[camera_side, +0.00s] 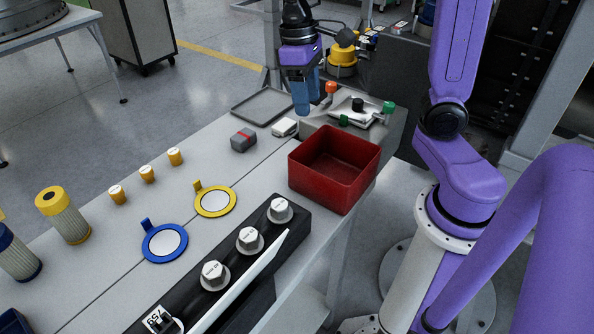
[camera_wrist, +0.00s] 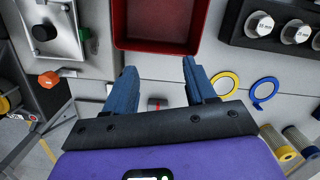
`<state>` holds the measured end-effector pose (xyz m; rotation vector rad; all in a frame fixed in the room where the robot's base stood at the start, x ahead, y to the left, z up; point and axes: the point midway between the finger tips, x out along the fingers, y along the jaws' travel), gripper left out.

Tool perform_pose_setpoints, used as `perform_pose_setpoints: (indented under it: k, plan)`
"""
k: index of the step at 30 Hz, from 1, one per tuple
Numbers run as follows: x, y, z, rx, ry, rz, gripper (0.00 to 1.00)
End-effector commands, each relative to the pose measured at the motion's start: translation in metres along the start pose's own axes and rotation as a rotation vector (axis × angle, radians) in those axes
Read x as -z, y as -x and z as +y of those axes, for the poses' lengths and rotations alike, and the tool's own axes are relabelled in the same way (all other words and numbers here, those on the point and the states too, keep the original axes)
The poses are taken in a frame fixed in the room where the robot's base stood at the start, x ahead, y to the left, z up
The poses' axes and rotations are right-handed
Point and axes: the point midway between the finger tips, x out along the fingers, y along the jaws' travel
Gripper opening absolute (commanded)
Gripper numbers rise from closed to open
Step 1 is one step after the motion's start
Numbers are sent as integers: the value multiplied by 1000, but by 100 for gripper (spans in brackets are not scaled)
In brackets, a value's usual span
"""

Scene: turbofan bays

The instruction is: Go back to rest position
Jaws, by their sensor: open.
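My gripper (camera_side: 304,92) hangs over the far part of the workbench in the side view, its blue fingers pointing down, behind the red bin (camera_side: 334,168). In the wrist view my gripper (camera_wrist: 160,82) shows two blue fingers apart with nothing held between them. The red bin (camera_wrist: 158,46) lies beyond the fingertips in the wrist view and looks empty. A grey block with a red stripe (camera_side: 243,139) lies on the bench left of the bin; it also shows between the fingers in the wrist view (camera_wrist: 157,104), on the bench below.
A black holder with several silver bolts (camera_side: 250,240) stands at the bench's front. Yellow (camera_side: 215,201) and blue (camera_side: 165,243) ring tools lie flat behind it. Yellow-capped filter (camera_side: 64,215) and small orange bottles (camera_side: 147,174) stand at left. A grey tray (camera_side: 268,105) and a fixture with coloured knobs (camera_side: 355,110) are behind.

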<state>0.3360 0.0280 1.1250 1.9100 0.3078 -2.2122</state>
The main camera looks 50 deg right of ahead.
Motion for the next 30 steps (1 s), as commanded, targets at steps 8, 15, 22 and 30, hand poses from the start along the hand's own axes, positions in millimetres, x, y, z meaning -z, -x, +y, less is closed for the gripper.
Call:
perform_pose_setpoints:
  k: [8, 15, 22, 30]
  plan:
    - [-61, -31, -48, -43, 344, 66, 55]
    - [-115, -59, -68, -62, 627, 119, 55]
    - [-144, -75, -72, -68, 783, 149, 59]
    - [-130, -61, -62, -56, 626, 161, 100]
